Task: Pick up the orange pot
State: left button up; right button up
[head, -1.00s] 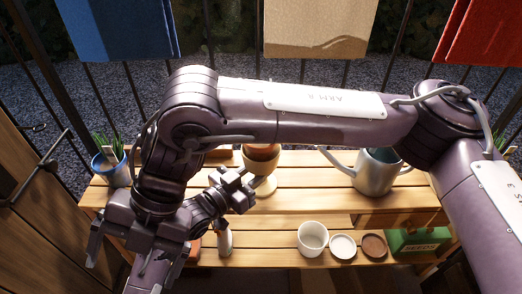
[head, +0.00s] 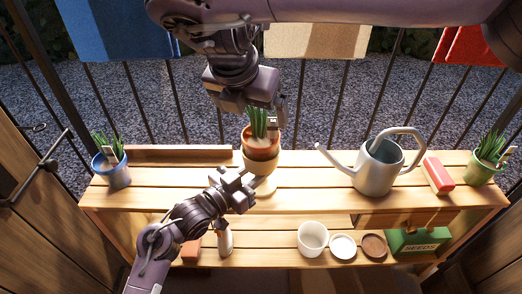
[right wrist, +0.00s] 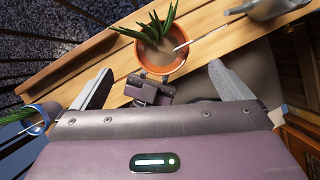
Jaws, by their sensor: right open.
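The orange pot (head: 262,143) holds a spiky green plant and a small white label. It sits upright in or on a tan pot on the bench's upper shelf. My right gripper (head: 265,108) is just behind and above it, partly overlapping the plant. In the right wrist view the orange pot (right wrist: 180,66) lies beyond the spread fingers of my right gripper (right wrist: 163,88), which is open and empty. My left gripper (head: 242,190) is low in front of the tan pot; its finger gap is unclear. It also shows below the pot in the right wrist view (right wrist: 150,90).
A grey watering can (head: 378,170) and a red block (head: 438,175) stand to the right. A blue pot (head: 112,172) is at the left end, a green pot (head: 482,170) at the right. A white cup (head: 312,238) and a seed box (head: 418,242) are lower. Railings stand behind.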

aim_at(262, 140)
jog(key=x, duration=0.8)
jog(key=shift+s+d+f, duration=0.1)
jog(key=shift+f, duration=0.15)
jog(key=c, duration=1.8)
jog(key=shift+r, duration=0.15)
pick_arm(q)
jog(key=shift+f, duration=0.1)
pick_arm(e)
notch_tip(262, 140, up, 7)
jog(key=s+a, duration=0.3)
jog(key=s, duration=0.5)
jog(key=s+a, duration=0.4)
jog(key=s, duration=0.4)
jog(key=shift+s, duration=0.35)
pick_arm(q)
jog(key=o, duration=1.1)
jog(key=shift+c, duration=0.2)
